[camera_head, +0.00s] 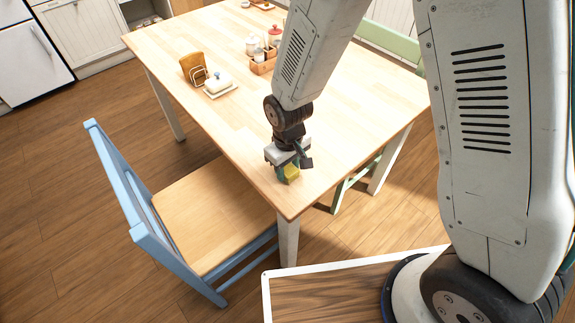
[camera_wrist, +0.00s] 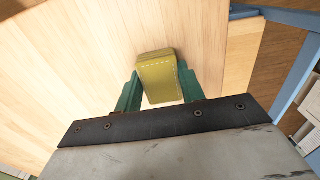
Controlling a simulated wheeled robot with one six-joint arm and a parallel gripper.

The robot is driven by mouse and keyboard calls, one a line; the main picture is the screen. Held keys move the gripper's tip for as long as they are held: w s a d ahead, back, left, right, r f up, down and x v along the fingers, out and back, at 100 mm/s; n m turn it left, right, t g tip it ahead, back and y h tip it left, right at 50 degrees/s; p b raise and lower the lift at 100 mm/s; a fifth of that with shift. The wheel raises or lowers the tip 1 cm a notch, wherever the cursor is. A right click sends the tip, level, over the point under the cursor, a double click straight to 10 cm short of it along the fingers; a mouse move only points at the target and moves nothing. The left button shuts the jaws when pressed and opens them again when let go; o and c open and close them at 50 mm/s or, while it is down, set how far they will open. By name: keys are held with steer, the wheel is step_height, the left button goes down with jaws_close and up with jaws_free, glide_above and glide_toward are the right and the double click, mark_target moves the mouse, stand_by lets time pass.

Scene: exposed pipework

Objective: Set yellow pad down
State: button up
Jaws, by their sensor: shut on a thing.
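The yellow pad (camera_head: 291,172) is a small block-like piece at the near corner of the wooden table (camera_head: 330,140). In the wrist view the yellow pad (camera_wrist: 158,82) sits between two green fingers, with a pale dashed line across it. My gripper (camera_head: 288,168) is shut on the pad, with the fingers on either side of it; it also shows in the wrist view (camera_wrist: 158,95). The gripper is over the table top near its front edge. I cannot tell whether the pad touches the table.
A toast rack (camera_head: 194,70), a butter dish (camera_head: 218,84) and a condiment caddy (camera_head: 263,62) stand farther back on the table. A blue chair (camera_head: 150,230) is at the left side. A green chair (camera_head: 392,42) is behind. The table's middle is clear.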

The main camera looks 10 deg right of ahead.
mark_target(288, 169)
steer(key=shift+f, duration=0.1)
steer(key=o, duration=1.1)
step_height(288, 169, up, 12)
steer(key=shift+r, duration=0.2)
steer(key=s+d+r+m, duration=0.2)
steer(key=s+d+r, duration=0.1)
steer(key=d+r, duration=0.5)
steer(key=s+d+r+m, duration=0.1)
steer(key=s+d+r, duration=0.2)
steer(key=s+d, duration=0.1)
steer(key=s+d+r+m, duration=0.2)
steer(key=s+d+r, duration=0.2)
steer(key=s, duration=0.3)
steer(key=s+d+r+m+t, duration=0.1)
steer(key=s+d+r, duration=0.3)
steer(key=s, duration=0.1)
steer(key=shift+s+d+r+m, duration=0.1)
steer(key=shift+s+d+m, duration=0.2)
steer(key=shift+m, duration=0.1)
